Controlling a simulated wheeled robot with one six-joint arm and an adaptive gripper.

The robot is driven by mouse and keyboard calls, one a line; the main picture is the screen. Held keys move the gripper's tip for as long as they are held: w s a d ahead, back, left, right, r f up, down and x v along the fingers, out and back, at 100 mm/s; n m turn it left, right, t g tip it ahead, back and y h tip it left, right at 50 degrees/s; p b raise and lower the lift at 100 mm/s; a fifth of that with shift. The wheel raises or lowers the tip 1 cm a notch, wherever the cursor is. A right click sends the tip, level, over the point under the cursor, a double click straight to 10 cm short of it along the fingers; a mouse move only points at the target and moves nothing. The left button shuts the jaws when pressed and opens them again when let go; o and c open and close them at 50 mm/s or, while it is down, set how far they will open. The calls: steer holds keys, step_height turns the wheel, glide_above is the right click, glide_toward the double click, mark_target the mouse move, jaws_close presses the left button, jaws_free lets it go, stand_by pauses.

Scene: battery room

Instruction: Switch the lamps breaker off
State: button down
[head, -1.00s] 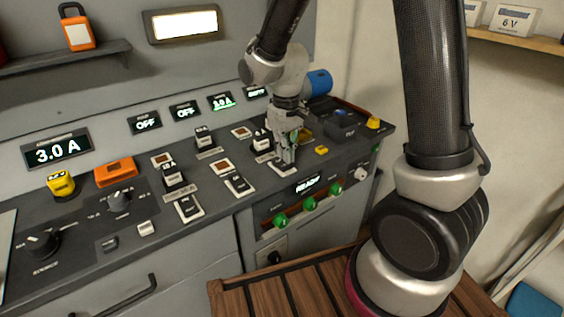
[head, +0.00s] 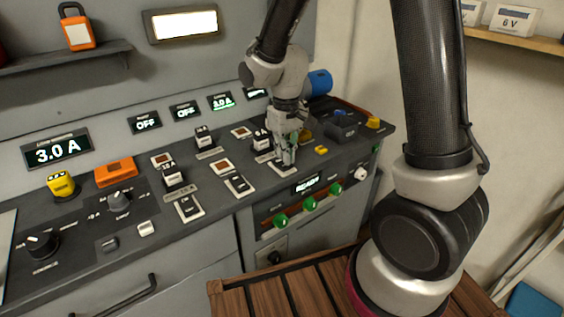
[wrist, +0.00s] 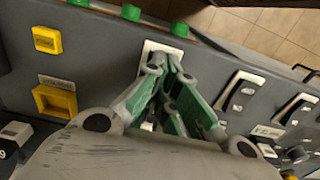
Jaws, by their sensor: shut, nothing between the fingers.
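Three rocker breakers in white frames line the front of the dark sloping panel: a left one (head: 189,207), a middle one (head: 239,184) and a right one (head: 282,168). Their labels are too small to read, so I cannot tell by name which is the lamps breaker. My gripper (head: 286,163) is shut and empty, pointing down at the right breaker. In the wrist view my fingertips (wrist: 165,70) cover most of that breaker (wrist: 150,47); I cannot tell whether they touch it. The other two breakers (wrist: 240,90) (wrist: 295,108) stand clear of the fingers.
Small displays above read OFF, OFF and 3.0 A (head: 221,101); another is partly hidden. A larger display (head: 57,149) reads 3.0 A. Yellow parts (wrist: 47,39) (wrist: 55,100) lie beside my fingers. Green knobs (head: 309,203) line the front below. A slatted wooden surface (head: 290,290) stands before the panel.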

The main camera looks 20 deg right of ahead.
steer(key=shift+f, duration=0.95)
stand_by(0.3)
steer(key=shift+r, duration=3.55)
steer(key=s+d+r+m+t, duration=0.1)
steer(key=s+d+r+t, duration=0.1)
steer(key=s+d+r, duration=0.5)
steer(key=s+d+r+m+t, duration=0.2)
steer(key=s+d+r, duration=0.5)
steer(key=s, duration=0.5)
steer(key=shift+d+r+m, duration=0.3)
steer(key=shift+d, duration=0.15)
steer(key=shift+a, duration=0.1)
